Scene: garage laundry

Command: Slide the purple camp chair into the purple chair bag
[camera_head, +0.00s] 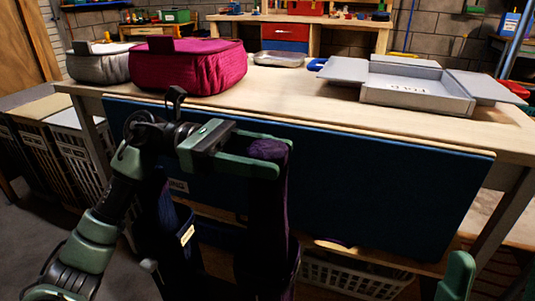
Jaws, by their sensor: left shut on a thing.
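The purple camp chair (268,205) is a dark, rolled upright bundle in front of the workbench. My left gripper (262,160) is shut on its upper end. The chair's lower part runs down to a dark sleeve with a wider rim, which looks like the purple chair bag (262,270). In the shadow I cannot tell how far the chair is inside it. A second dark upright sleeve with a pale label (187,235) stands to the left, partly behind my left arm.
The wooden workbench (290,100) carries a magenta bag (190,68), a grey bag (97,62) and an open grey box (415,88). A blue panel (370,190) covers its front. Crates (80,150) stand at left; a white basket (345,277) is underneath.

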